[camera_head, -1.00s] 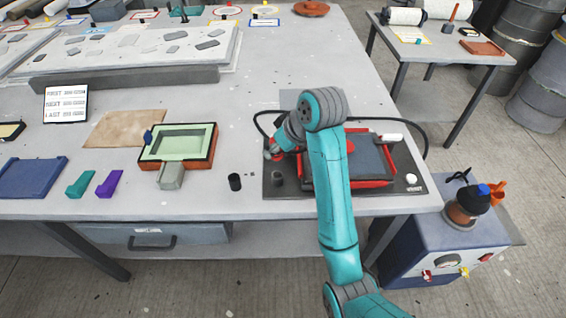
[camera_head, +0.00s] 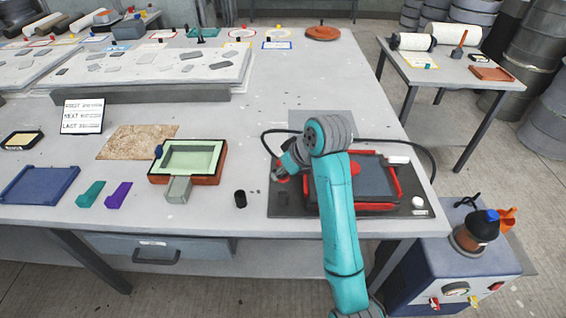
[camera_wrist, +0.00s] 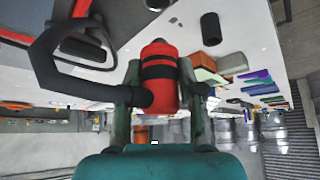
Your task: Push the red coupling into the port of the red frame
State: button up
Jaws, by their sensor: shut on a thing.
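The red coupling (camera_wrist: 158,62), a red cylinder with black bands, is between the two fingers of my gripper (camera_wrist: 160,98) in the wrist view. A thick black hose (camera_wrist: 50,50) runs to its side. In the head view my gripper (camera_head: 281,174) is low over the left part of the dark mat, left of the red frame (camera_head: 393,180). The red frame lies on the mat, partly hidden by my arm; a red part of it also shows at the upper left of the wrist view (camera_wrist: 81,8). I cannot make out its port. The coupling is apart from the frame in the wrist view.
The dark mat (camera_head: 290,212) carries a small dark block (camera_head: 283,198) and a white knob (camera_head: 417,202). A black cylinder (camera_head: 240,199) and a green-topped mould (camera_head: 190,160) stand to the left. The hose loops behind the frame. The table's front edge is near.

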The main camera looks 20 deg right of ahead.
dwell(0.3)
jog(key=shift+f, duration=2.8)
jog(key=shift+f, duration=0.6)
jog(key=o, duration=1.2)
jog(key=shift+o, duration=0.2)
jog(key=v, duration=0.7)
jog(key=shift+r, duration=0.15)
jog(key=shift+s+d, duration=0.1)
